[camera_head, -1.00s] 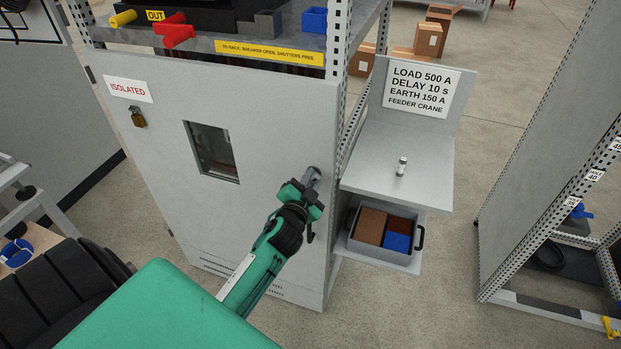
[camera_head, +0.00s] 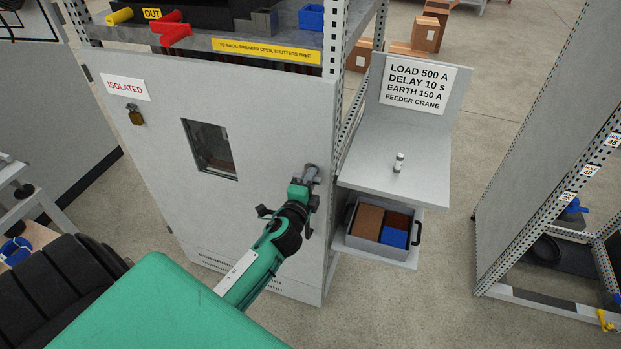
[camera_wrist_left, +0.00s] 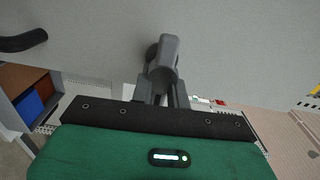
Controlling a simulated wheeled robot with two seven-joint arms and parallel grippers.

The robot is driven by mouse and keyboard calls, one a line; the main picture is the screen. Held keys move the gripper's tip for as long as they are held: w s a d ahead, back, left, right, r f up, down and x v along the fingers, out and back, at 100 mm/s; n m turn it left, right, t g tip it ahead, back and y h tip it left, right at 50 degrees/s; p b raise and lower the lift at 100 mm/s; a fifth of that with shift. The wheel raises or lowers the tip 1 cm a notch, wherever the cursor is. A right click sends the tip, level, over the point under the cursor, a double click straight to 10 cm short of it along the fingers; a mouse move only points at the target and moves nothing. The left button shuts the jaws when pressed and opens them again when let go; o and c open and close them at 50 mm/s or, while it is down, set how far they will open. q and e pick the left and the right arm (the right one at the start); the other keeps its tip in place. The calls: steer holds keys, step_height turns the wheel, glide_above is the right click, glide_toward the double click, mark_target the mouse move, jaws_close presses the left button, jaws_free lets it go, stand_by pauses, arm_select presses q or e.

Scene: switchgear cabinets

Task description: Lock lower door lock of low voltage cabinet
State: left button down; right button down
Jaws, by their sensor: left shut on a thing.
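The low voltage cabinet door (camera_head: 270,225) is a light grey panel with a small window, standing flat against its frame. The lower door lock (camera_head: 311,172) is a grey handle-like piece near the door's right edge. My left gripper (camera_head: 306,186) is at this lock, its fingers shut on it. In the left wrist view the grey lock (camera_wrist_left: 163,62) stands out from the door between the two fingers (camera_wrist_left: 163,92). The fingers and wrist hide part of the lock. My right gripper is not in view.
A shelf (camera_head: 395,150) with a small cylinder (camera_head: 398,162) stands right of the door. Below it a grey bin (camera_head: 381,228) holds coloured blocks. A perforated rack (camera_head: 545,170) is further right, with open floor between.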

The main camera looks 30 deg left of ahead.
arm_select(q)
steer(key=shift+f+m, duration=0.1)
steer(key=shift+m, duration=0.2)
stand_by(0.4)
steer(key=c, duration=1.4)
jaws_free()
steer(key=shift+o, duration=0.2)
steer(key=b+v, duration=0.4)
steer(key=v, duration=0.9)
steer(key=shift+s+d, duration=0.2)
steer(key=shift+s, duration=0.15)
